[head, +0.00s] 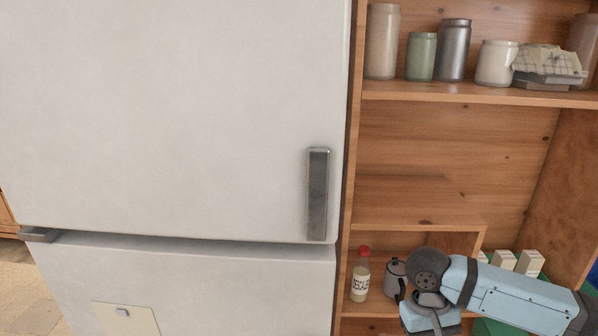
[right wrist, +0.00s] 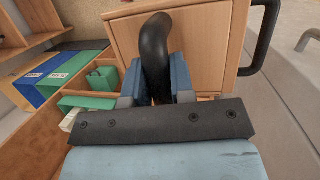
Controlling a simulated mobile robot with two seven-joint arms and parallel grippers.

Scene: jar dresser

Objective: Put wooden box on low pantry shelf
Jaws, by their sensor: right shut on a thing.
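My right gripper (right wrist: 156,92) is shut on a thick black curved handle (right wrist: 155,42) in the right wrist view. Behind the handle is a light wooden panel (right wrist: 205,40), which looks like the wooden box, with a second black handle (right wrist: 264,38) at its right edge. In the head view my right gripper (head: 432,318) is low in front of the pantry; its fingertips and the box are hidden or out of frame. A low pantry shelf (head: 372,309) shows left of it. My left gripper is not in view.
A red-capped bottle (head: 361,277) and a grey pot (head: 397,274) stand on the low shelf beside my right gripper. White cartons (head: 528,262) are behind my arm. A fridge (head: 180,120) fills the left. Jars (head: 453,50) line the upper shelf. Green containers (right wrist: 102,78) show left of the panel.

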